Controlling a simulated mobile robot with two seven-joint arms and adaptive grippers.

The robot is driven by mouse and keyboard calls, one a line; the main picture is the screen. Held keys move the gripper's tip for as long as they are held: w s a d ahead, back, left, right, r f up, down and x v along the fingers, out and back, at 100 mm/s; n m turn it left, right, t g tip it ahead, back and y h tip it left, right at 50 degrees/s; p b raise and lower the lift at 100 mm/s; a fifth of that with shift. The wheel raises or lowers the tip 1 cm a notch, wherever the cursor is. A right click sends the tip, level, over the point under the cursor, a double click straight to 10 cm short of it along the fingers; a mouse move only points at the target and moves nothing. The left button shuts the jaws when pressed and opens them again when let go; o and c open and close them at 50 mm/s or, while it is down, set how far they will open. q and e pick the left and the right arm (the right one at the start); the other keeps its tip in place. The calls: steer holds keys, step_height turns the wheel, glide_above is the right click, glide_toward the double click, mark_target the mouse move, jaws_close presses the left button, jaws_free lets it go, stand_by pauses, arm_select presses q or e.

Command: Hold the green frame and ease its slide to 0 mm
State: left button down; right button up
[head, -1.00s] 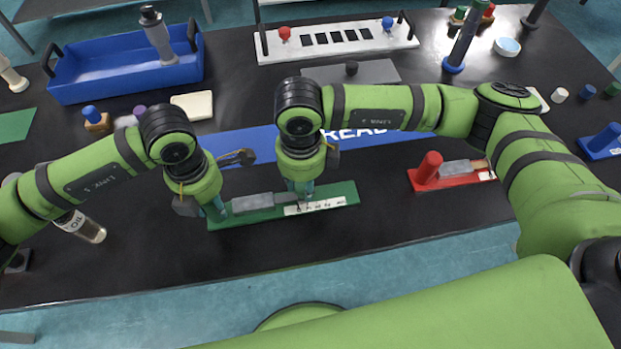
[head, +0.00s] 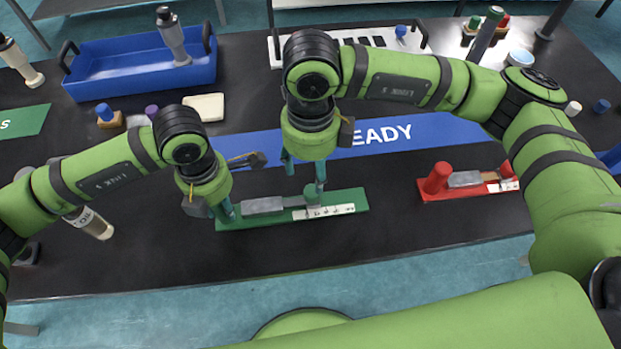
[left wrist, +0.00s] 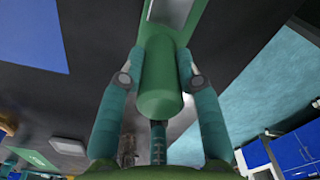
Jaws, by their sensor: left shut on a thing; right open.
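The green frame (head: 355,196) lies on the black table in the head view, with a grey slide block (head: 262,205), a small green knob (head: 312,197) and a white scale strip (head: 338,210). My left gripper (head: 222,212) is shut on the green post at the frame's left end. The scale's reading is too small to tell.
A red frame (head: 440,190) lies to the right. A blue mat (head: 375,135) with white lettering lies behind the green frame. A blue tray (head: 130,80) stands at back left. The table in front of the green frame is clear.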

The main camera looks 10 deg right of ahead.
step_height(320, 180, up, 4)
steer(key=shift+r, duration=0.1)
stand_by(0.4)
arm_select(q)
steer(key=c, duration=0.8)
jaws_free()
